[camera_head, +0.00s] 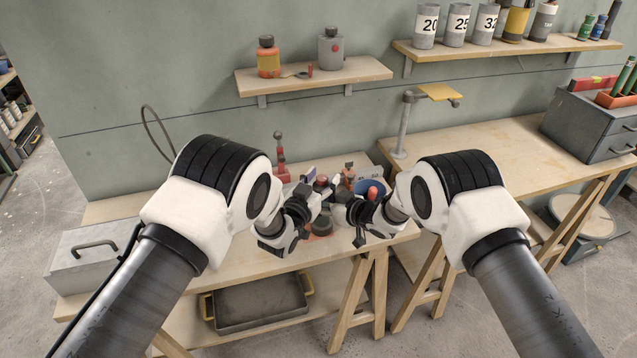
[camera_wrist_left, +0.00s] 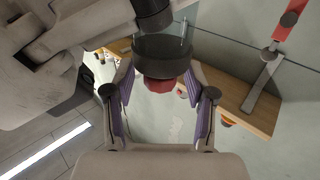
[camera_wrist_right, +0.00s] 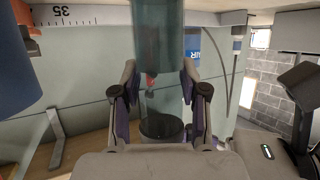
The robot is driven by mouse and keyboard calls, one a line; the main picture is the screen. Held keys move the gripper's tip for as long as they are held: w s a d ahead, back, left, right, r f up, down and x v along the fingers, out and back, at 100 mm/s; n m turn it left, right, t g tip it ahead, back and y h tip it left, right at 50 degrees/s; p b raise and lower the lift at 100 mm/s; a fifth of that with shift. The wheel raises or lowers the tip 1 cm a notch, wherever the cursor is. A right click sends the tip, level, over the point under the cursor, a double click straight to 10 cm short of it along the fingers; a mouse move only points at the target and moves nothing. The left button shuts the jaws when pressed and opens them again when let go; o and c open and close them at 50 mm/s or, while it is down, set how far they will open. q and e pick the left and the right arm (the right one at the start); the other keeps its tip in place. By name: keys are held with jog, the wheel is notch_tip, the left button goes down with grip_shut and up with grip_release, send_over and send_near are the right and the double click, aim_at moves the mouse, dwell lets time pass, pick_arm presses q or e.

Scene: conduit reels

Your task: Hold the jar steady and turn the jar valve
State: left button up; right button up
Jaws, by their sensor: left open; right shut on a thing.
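The jar (camera_wrist_right: 160,35) is a teal glass cylinder in the right wrist view, with a dark round end (camera_wrist_right: 161,126) and a small red part visible through the glass. My right gripper (camera_wrist_right: 158,80) is shut around its glass side. In the left wrist view, the jar's black round cap (camera_wrist_left: 161,52) carries a red valve knob (camera_wrist_left: 160,85). My left gripper (camera_wrist_left: 158,80) is open, with one finger on each side of the cap and knob; I cannot tell whether they touch. In the head view, both grippers meet above the bench and largely hide the jar.
The wooden bench (camera_head: 240,262) holds a red stand (camera_head: 281,160), a blue container (camera_head: 366,186) and other small items close around my grippers. A grey toolbox (camera_head: 90,258) stands at left. A wall shelf (camera_head: 315,75) is behind. The right bench (camera_head: 480,145) is largely clear.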

pick_arm(q)
jog(key=v, duration=1.2)
jog(key=w+a+m+g+h, duration=0.4)
jog(key=m+h, duration=0.1)
jog(key=h, duration=0.1)
jog(key=x, duration=1.1)
jog(key=shift+s+d+f, duration=0.1)
jog(key=shift+d+f, duration=0.05)
jog(key=shift+d, duration=0.4)
jog(key=shift+n, duration=0.3)
grip_shut()
